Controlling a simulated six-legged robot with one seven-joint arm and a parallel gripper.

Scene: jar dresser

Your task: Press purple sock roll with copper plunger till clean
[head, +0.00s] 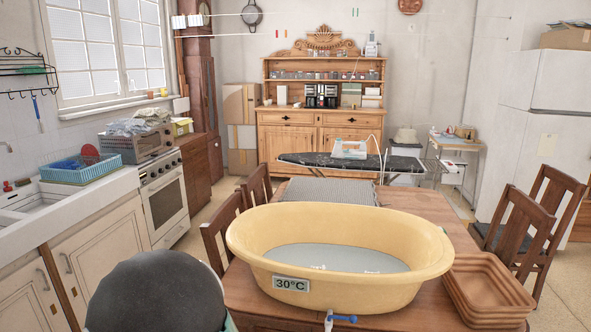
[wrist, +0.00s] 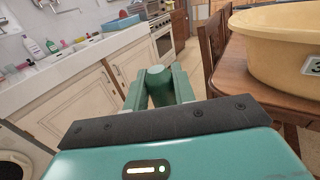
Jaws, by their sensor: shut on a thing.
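The gripper is left of the table and apart from the yellow tub (head: 250,245), whose side also shows in the wrist view (wrist: 280,55). The tub stands on the table, holds greyish water (head: 335,257) with small white specks, and bears a "30°C" label (head: 290,284). No purple sock roll is visible; the tub's near inside is hidden by its rim.
Stacked brown trays (head: 487,285) stand right of the tub on the wooden table (head: 410,203). A blue tap (head: 341,319) juts out at the tub's front. Wooden chairs flank the table. A counter (head: 75,205) with a blue basket (head: 80,170) runs along the left.

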